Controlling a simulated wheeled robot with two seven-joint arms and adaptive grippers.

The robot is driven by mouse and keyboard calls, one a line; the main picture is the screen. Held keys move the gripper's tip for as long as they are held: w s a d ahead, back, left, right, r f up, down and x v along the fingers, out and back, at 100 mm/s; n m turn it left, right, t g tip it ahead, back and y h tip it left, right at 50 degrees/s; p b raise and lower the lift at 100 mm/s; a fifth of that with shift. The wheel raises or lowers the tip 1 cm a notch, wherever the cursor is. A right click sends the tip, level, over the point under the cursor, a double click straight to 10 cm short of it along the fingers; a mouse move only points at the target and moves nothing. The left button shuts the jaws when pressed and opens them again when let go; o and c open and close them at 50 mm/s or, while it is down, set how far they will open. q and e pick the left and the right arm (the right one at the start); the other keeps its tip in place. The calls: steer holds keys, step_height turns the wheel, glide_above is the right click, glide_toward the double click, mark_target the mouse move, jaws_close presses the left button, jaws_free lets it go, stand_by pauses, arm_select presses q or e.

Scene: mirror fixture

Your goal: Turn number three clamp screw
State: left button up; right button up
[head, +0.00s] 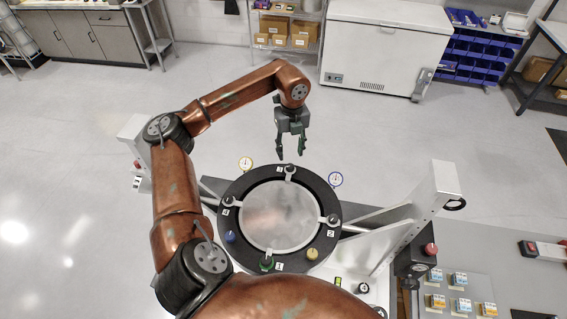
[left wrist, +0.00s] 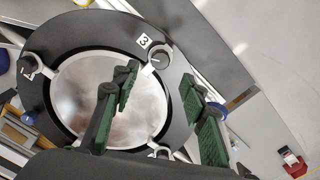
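The round mirror (head: 277,216) sits in a black ring (head: 238,194) with numbered clamps around it. The number three clamp screw (head: 290,170) is at the ring's far edge, beside its white label 3 (head: 279,169). In the left wrist view the number three clamp (left wrist: 160,56) shows near the top of the ring, beside the 3 label (left wrist: 144,41). My left gripper (head: 291,154) is open and empty, pointing down near this clamp, apart from it as far as I can see. Its green-padded fingers (left wrist: 162,85) show spread in the left wrist view. My right gripper is not in view.
A yellow-rimmed gauge (head: 246,162) and a blue-rimmed gauge (head: 336,179) stand by the ring's far side. Blue (head: 230,237) and yellow (head: 312,254) knobs sit on the ring. White uprights (head: 437,193) flank the fixture. The floor behind it is clear.

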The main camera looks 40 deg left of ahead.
mark_target(290, 166)
arm_select(q)
step_height(290, 166, down, 6)
steer(key=shift+a+p, duration=0.1)
steer(key=shift+p, duration=0.95)
steer(key=shift+f, duration=0.55)
jaws_close()
